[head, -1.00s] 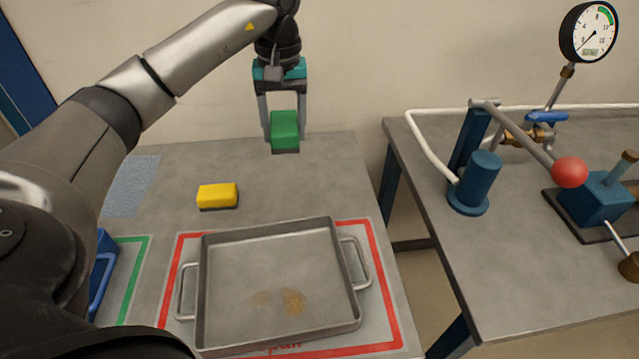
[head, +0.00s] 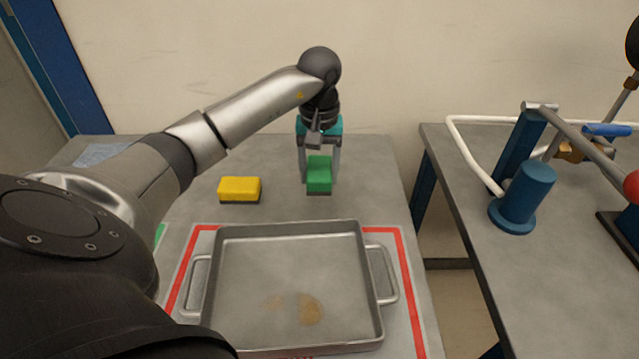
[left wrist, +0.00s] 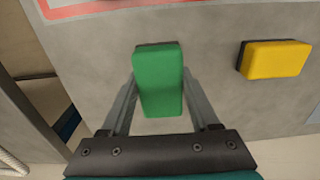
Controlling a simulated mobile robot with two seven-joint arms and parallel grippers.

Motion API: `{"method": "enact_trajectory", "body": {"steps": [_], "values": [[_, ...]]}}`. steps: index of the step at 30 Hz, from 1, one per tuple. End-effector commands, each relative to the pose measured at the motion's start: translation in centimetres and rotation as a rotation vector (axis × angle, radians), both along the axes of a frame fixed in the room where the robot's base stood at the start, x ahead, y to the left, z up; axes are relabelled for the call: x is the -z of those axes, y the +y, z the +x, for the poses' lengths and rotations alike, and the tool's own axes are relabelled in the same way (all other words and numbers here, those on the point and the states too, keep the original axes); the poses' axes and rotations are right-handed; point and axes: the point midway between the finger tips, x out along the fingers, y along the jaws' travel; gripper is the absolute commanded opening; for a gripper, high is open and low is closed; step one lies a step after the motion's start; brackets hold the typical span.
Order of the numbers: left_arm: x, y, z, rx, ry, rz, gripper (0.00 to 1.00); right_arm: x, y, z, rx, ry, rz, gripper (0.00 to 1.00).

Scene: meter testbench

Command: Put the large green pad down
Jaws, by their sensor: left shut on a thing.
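The large green pad (head: 319,174) is a green block with a dark underside. My left gripper (head: 319,180) points down and is shut on it, one finger on each side. The pad is at the back of the left table, right of the yellow pad; I cannot tell whether its underside touches the tabletop. In the left wrist view the green pad (left wrist: 158,80) sits between the fingers of the gripper (left wrist: 158,95). My right gripper is not in view.
A yellow pad (head: 239,189) lies left of the green one. A metal pan (head: 290,255) with brown stains stands in front, inside a red outline (head: 411,285). Bare tabletop (head: 365,180) lies right of the green pad. A second table (head: 470,220) carries a blue lever device (head: 522,190).

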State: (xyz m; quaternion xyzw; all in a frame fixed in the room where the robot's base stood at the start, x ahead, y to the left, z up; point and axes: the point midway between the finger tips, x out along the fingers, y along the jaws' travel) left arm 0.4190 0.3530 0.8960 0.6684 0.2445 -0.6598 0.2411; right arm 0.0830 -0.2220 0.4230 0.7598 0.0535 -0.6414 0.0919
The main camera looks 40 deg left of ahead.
Motion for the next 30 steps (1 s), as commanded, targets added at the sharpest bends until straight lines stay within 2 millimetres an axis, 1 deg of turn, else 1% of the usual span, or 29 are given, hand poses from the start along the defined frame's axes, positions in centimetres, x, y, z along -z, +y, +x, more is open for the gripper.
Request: {"method": "enact_trajectory", "body": {"steps": [4,9,10,17,22,23,30], "values": [[1.4,-0.1,0.0,0.001,0.002,-0.003,0.00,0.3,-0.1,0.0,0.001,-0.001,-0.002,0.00],[4.0,-0.1,0.0,0.000,0.002,-0.003,0.00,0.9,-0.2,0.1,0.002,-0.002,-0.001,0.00],[4.3,-0.1,0.0,0.000,0.001,-0.002,0.00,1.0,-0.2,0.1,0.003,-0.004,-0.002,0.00],[4.3,0.0,0.0,0.001,-0.001,-0.001,0.00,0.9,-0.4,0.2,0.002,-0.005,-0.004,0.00],[4.7,0.0,0.0,0.001,-0.001,0.001,0.00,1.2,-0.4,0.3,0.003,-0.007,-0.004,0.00],[4.7,0.0,0.0,0.001,0.000,0.000,0.64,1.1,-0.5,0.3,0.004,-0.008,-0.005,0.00],[4.6,0.0,0.0,0.001,0.000,0.000,0.91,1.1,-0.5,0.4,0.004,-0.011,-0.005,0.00]]}}
